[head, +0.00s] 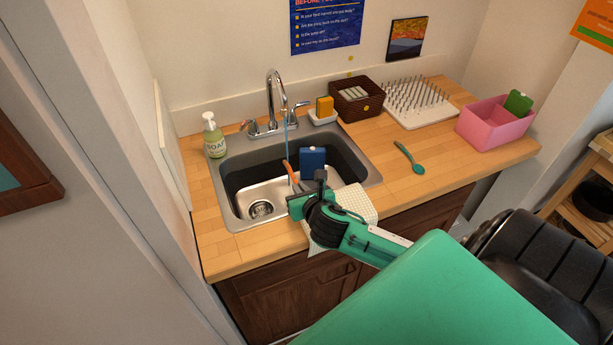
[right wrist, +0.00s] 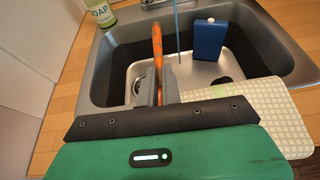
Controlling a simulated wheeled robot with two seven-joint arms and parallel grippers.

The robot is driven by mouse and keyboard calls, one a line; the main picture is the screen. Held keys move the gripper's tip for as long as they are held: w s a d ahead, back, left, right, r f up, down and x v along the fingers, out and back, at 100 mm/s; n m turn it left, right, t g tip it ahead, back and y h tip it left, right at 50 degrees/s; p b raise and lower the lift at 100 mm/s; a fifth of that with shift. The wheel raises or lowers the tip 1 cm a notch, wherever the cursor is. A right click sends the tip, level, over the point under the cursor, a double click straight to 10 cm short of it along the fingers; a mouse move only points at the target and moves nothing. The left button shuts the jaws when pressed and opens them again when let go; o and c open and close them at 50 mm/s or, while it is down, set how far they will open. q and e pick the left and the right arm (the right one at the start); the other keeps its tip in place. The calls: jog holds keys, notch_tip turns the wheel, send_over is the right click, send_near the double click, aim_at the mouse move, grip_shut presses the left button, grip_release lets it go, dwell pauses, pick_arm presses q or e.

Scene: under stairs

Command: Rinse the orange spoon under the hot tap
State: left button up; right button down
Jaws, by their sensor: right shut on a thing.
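The orange spoon (head: 289,172) is over the sink (head: 232,160), and it also shows upright in the right wrist view (right wrist: 157,50). My right gripper (head: 299,203) is shut on it; its fingers show in the right wrist view (right wrist: 156,88). The chrome tap (head: 274,95) has a handle on each side; the left handle (head: 247,124) shows a small reddish mark. A thin blue water stream (head: 286,138) falls from the spout. In the right wrist view the stream (right wrist: 177,30) passes right of the spoon; I cannot tell whether they touch. My left gripper is out of view.
A blue flask-like object (head: 312,160) stands in the sink. A checked cloth (head: 357,200) hangs at the front edge. A soap bottle (head: 213,136) stands left. A teal spoon (head: 410,158), pink bin (head: 497,124), drying rack (head: 418,103) and basket (head: 356,99) are right.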

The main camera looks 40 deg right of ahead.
jog(key=d, duration=0.1)
jog(key=d+f, duration=0.1)
jog(key=shift+w+d+f+b, duration=0.1)
jog(key=shift+d+b, duration=0.25)
jog(key=shift+d, duration=0.05)
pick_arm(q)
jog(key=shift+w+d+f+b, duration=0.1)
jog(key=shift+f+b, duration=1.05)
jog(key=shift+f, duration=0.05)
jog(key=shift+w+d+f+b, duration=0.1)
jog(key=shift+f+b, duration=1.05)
pick_arm(e)
jog(key=d+r+x, duration=0.1)
jog(key=r+x, duration=0.1)
jog(key=x, duration=1)
jog(key=shift+w+d, duration=0.4)
jog(key=shift+w, duration=0.1)
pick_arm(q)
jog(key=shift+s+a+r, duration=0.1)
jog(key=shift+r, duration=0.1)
pick_arm(e)
jog(key=shift+d, duration=0.15)
pick_arm(q)
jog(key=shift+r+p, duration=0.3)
jog(key=shift+p, duration=0.2)
pick_arm(e)
jog(key=shift+s+d, duration=0.25)
jog(key=shift+d, duration=0.15)
